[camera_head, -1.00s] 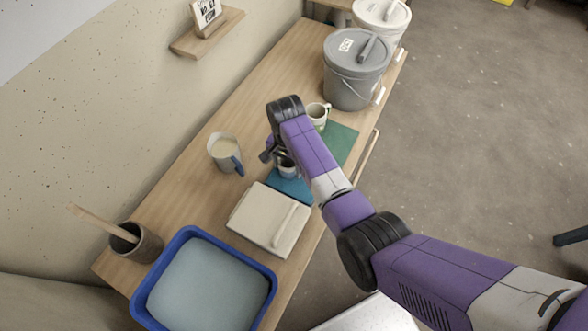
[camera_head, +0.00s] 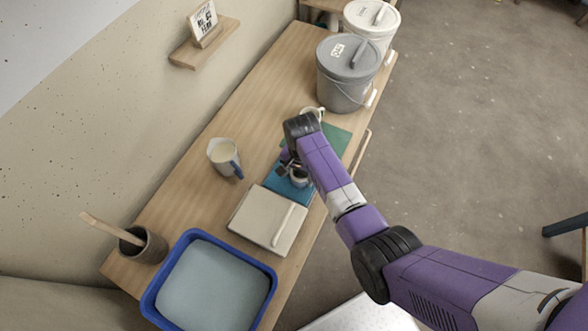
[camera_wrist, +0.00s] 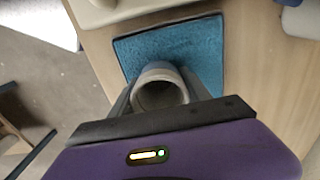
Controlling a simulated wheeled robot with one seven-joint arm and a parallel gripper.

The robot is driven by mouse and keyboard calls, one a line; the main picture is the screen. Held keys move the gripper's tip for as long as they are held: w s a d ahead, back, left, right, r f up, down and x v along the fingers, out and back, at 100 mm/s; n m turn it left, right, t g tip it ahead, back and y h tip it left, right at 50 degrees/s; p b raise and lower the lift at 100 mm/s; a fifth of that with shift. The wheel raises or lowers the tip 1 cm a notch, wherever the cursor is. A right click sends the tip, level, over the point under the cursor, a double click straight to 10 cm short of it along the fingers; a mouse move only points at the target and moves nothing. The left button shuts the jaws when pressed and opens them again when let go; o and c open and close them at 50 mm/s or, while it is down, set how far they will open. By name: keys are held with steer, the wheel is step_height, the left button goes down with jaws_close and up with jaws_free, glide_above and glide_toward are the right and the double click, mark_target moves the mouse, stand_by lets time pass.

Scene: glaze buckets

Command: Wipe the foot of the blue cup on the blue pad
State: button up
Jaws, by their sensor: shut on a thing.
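The blue cup (camera_wrist: 160,72) is between the two fingers of my gripper (camera_wrist: 158,88), which is shut on it. In the wrist view I look at its open, pale grey mouth; a bluish outer wall shows beyond it. The blue pad (camera_wrist: 200,45) lies flat on the table beneath it. In the head view the cup (camera_head: 300,181) is over the right part of the blue pad (camera_head: 281,187), and my gripper (camera_head: 292,168) partly hides it. I cannot tell whether the cup's foot touches the pad.
A cream lidded box (camera_head: 262,218) stands just in front of the pad. A jug (camera_head: 222,153) is to the left. A pale cup (camera_head: 314,111) and a green pad (camera_head: 337,139) lie beyond, then a grey bucket (camera_head: 345,85). A blue basin (camera_head: 160,290) is at the near end.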

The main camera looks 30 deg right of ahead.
steer(key=shift+s+d+p, duration=0.3)
steer(key=shift+s+d, duration=0.1)
steer(key=shift+s, duration=0.2)
step_height(320, 180, up, 5)
steer(key=p, duration=0.4)
steer(key=shift+w, duration=0.15)
steer(key=shift+r, duration=1.05)
